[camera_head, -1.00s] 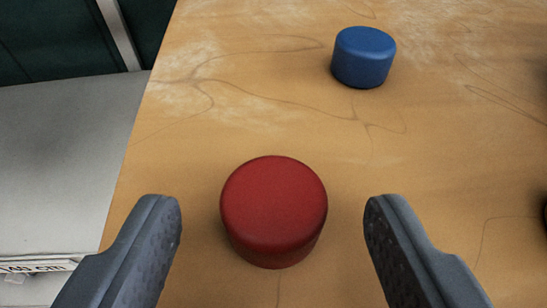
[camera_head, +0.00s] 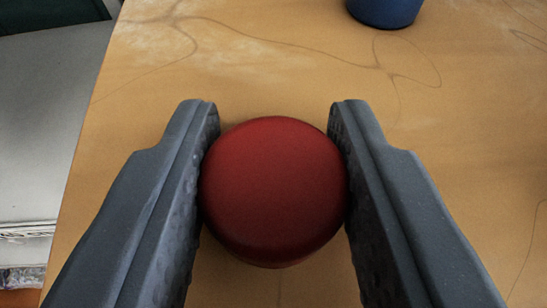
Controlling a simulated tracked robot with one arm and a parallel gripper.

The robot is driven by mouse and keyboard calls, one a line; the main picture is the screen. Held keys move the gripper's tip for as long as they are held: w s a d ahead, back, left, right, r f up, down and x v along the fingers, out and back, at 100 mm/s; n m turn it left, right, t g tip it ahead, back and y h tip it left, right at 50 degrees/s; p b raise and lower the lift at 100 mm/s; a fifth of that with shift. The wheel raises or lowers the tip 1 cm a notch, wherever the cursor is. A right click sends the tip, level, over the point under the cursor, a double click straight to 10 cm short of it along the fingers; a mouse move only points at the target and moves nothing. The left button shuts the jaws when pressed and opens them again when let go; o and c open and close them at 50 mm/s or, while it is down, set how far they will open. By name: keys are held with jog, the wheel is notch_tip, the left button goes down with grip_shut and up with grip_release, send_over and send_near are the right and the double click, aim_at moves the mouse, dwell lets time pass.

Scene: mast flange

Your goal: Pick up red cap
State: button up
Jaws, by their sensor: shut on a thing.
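The red cap (camera_head: 274,188) is a short round cylinder, seen from above in the middle of the view. My gripper (camera_head: 274,115) has one dark grey finger on each side of it. Both fingers touch the cap's sides, and the gripper is shut on it. The cap's top is fully visible, but its sides are partly hidden by the fingers. I cannot tell whether its underside still rests on the wooden surface.
The wooden tabletop (camera_head: 270,60) has thin dark cracks. A blue cap (camera_head: 385,10) stands beyond the red cap at the upper right, cut by the frame's top. The table's left edge borders a grey surface (camera_head: 40,120). The wood between the caps is clear.

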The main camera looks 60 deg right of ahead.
aim_at(295, 199)
jog(key=shift+r, duration=0.1)
jog(key=shift+r+p, duration=0.85)
jog(key=shift+r, duration=0.95)
jog(key=shift+s+a+f, duration=0.1)
jog(key=shift+s, duration=0.25)
jog(key=s+a+r+b, duration=0.1)
jog(key=s+a, duration=0.4)
jog(key=s, duration=0.9)
jog(key=shift+s+r+b, duration=0.15)
jog(key=shift+r+b, duration=0.05)
jog(key=shift+b, duration=0.7)
